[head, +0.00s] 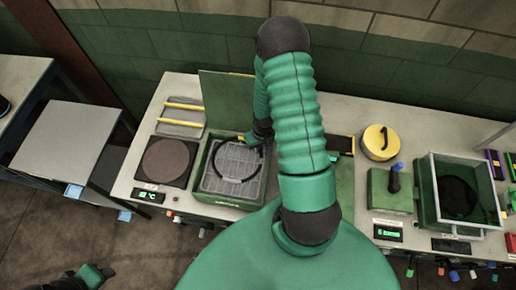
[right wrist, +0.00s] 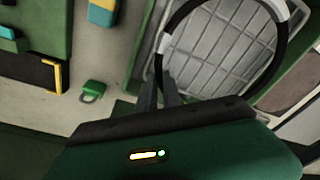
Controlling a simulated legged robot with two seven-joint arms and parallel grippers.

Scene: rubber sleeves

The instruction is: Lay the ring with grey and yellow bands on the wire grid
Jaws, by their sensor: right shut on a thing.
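The dark ring (right wrist: 284,55) shows light grey bands in the right wrist view; no yellow band is clear there. My right gripper (right wrist: 162,82) is shut on the ring's near edge. In the head view the ring (head: 238,179) appears as a dark loop over the wire grid (head: 210,184), partly hidden by my right gripper (head: 257,137). The grid (right wrist: 215,62) fills the background behind the ring in the wrist view. I cannot tell whether the ring touches it. My left gripper (head: 105,271) is low at the left, away from the table, its jaws unclear.
The grid sits in a green open box (head: 226,199) with a raised lid (head: 226,95). A brown round plate (head: 166,161) stands to the left. A yellow round tin (head: 379,143) and a glass-framed green box (head: 428,205) are to the right. My right arm hides the table's middle.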

